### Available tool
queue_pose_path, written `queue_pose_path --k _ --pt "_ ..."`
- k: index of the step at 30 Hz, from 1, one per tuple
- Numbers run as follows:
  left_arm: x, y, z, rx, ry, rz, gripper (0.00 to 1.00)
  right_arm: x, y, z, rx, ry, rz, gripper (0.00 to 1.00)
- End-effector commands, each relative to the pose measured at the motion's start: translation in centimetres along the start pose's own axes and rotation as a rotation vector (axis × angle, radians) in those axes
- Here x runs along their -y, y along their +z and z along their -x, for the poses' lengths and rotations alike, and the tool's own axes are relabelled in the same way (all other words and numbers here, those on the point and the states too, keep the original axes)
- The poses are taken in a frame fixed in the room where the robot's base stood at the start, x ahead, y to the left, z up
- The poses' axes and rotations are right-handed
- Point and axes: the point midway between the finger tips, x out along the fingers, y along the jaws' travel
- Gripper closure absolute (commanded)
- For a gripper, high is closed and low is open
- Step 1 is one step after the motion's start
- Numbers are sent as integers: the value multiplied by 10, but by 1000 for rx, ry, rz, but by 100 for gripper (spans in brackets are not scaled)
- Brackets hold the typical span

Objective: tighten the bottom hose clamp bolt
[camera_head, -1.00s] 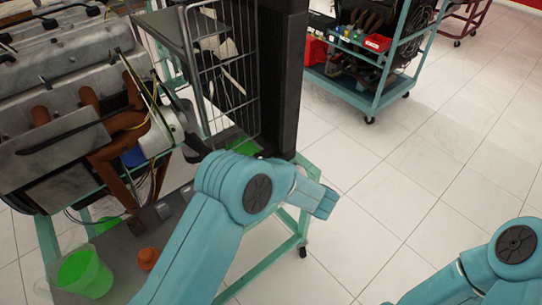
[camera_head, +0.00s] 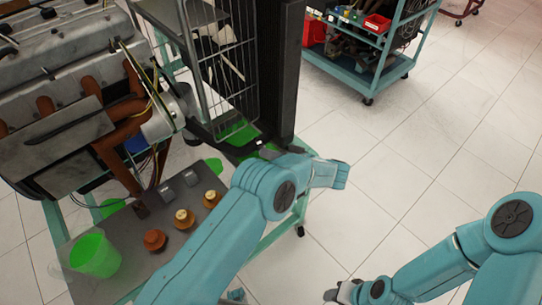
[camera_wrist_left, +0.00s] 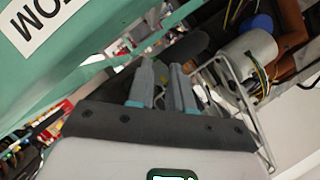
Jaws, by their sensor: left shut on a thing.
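The bottom hose clamp bolt cannot be made out in either view. In the head view my left arm reaches across the middle, and its gripper (camera_head: 264,148) shows only in small part beside the black upright radiator unit (camera_head: 278,75). In the left wrist view the two grey fingers of this gripper (camera_wrist_left: 163,72) are close together. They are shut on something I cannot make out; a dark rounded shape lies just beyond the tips. My right gripper (camera_head: 340,291) is at the lower edge of the head view, too small to tell its opening.
The engine (camera_head: 65,110) with brown pipes fills the left. Below it, a grey shelf (camera_head: 115,220) holds a green cup (camera_head: 94,255) and several orange-brown caps. A wire guard (camera_head: 222,70) stands beside the radiator. A teal tool cart (camera_head: 375,70) is behind. Tiled floor at right is clear.

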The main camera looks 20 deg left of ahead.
Motion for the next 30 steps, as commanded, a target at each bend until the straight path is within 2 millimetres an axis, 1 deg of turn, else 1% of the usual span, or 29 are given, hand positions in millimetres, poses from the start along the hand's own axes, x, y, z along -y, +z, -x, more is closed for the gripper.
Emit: queue_pose_path --k 1,3,12,20,30 --pt "-3 3 -1 1 -14 -32 100 -2 0 -6 0 0 0 57" --pt "-4 3 -1 1 -32 -78 100 -3 0 -9 0 0 0 57" --pt "-3 2 0 1 -87 -214 100 -7 0 -19 0 0 0 57" --pt "-2 2 0 1 -105 -258 100 -8 0 -21 0 0 0 57" --pt "-2 1 0 0 -106 -261 100 -8 0 -21 0 0 0 57"
